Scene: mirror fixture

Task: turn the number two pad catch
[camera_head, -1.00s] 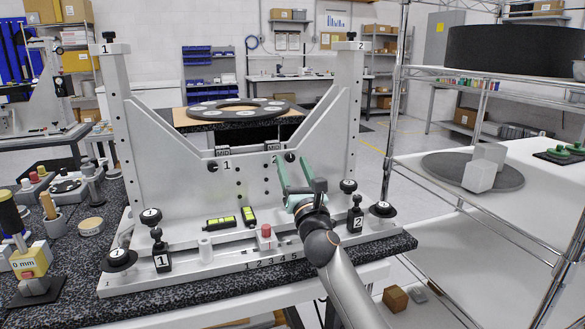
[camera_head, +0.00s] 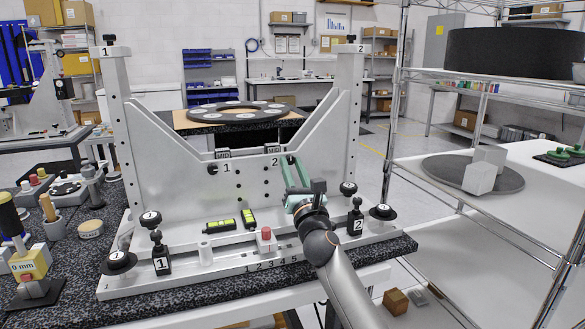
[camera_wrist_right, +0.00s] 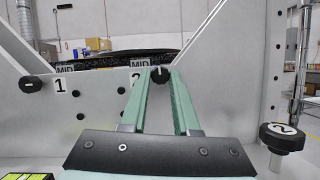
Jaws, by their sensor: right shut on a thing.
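The number two pad catch (camera_wrist_right: 160,74) is a small dark knob on the grey plate, beside the "2" label and just right of a MID block. My right gripper (camera_wrist_right: 161,78) has green fingers with their tips at either side of this knob, shut on it. In the head view, my right gripper (camera_head: 290,159) reaches up to the plate from the lower right, and its tips mostly cover the knob. The "2" label (camera_head: 275,161) shows just left of the fingers. The number one pad catch (camera_head: 213,169) is a similar dark knob further left. My left gripper is out of view.
Black-knobbed clamps stand on the fixture base, including the number 2 clamp (camera_head: 355,218) right of my wrist. A wire shelf (camera_head: 455,190) stands at the right.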

